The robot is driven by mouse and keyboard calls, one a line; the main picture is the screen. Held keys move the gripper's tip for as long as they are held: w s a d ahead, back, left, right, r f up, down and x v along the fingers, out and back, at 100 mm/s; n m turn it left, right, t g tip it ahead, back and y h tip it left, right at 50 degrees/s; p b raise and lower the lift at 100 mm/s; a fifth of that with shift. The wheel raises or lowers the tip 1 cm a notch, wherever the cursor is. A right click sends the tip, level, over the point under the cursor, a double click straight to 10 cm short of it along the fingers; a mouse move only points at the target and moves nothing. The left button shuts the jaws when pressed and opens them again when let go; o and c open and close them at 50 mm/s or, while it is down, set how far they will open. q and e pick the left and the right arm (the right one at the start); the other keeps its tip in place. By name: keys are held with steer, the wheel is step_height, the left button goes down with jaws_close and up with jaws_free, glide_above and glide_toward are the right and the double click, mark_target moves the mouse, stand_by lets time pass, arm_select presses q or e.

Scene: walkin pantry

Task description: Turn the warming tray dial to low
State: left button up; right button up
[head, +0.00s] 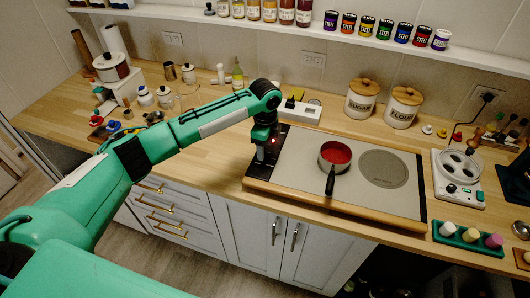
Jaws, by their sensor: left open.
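The warming tray (300,152) is a wide, flat grey plate with a wooden front edge, on the counter in the middle of the head view. A black strip runs along its left end. My left gripper (262,156) is open and points down over this black strip, with its fingers close to it. A small red light shows beside the gripper. The dial cannot be made out; the gripper and wrist cover part of the strip. I cannot tell whether the fingers touch anything. My right gripper is not in view.
A small pan (336,154) with red contents stands on the tray, its handle toward the front. Sugar (360,104) and flour (402,110) canisters stand behind. A white appliance (459,177) and a green tray of cups (440,236) are at right. Jars line the shelf above.

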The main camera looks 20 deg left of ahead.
arm_select(q)
step_height(320, 180, up, 11)
steer(key=b, duration=0.2)
steer(key=shift+f, duration=0.1)
stand_by(0.4)
